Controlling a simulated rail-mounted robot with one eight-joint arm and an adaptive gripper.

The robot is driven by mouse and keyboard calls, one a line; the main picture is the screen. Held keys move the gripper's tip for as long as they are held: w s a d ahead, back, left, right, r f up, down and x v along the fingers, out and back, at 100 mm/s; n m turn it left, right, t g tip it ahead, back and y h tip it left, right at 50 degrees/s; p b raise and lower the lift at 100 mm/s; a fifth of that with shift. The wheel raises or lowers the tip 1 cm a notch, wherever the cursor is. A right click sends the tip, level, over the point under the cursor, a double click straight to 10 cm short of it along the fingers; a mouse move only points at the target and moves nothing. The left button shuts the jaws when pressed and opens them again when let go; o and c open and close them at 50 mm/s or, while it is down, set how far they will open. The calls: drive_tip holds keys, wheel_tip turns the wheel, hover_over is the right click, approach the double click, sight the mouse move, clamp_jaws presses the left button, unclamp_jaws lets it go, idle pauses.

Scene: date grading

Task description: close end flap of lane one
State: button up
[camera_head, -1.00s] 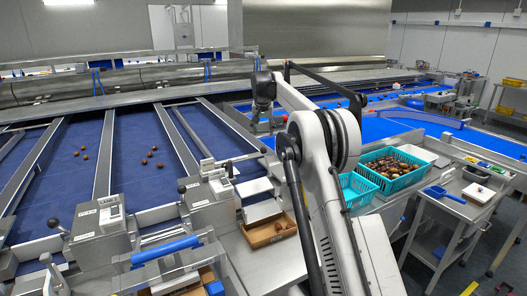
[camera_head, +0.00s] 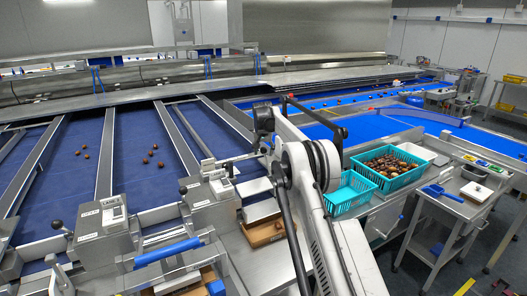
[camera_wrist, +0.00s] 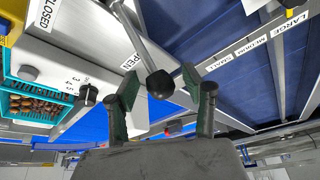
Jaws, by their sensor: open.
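A black ball knob (camera_wrist: 160,84) on a grey lever is in the wrist view, beside a white control box (camera_wrist: 85,55) marked OPEN and CLOSED. The lever is on the OPEN side. My gripper (camera_wrist: 160,76) is open, its green-padded fingers on either side of the knob as seen, with gaps at both sides. I cannot tell how far the knob reaches between them. In the head view my arm reaches over the control box (camera_head: 212,190) nearest to it; the fingers are too small to make out there. I cannot tell the end flap apart, nor read the lane number.
A similar control box (camera_head: 103,232) stands to the left. Blue lanes (camera_head: 145,135) with a few dates run behind. A cardboard box (camera_head: 262,232) sits close below the arm. Teal baskets (camera_head: 352,195) stand to the right, one holding dates. A dial (camera_wrist: 88,95) is near the left finger.

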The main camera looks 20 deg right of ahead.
clamp_jaws()
idle(0.3)
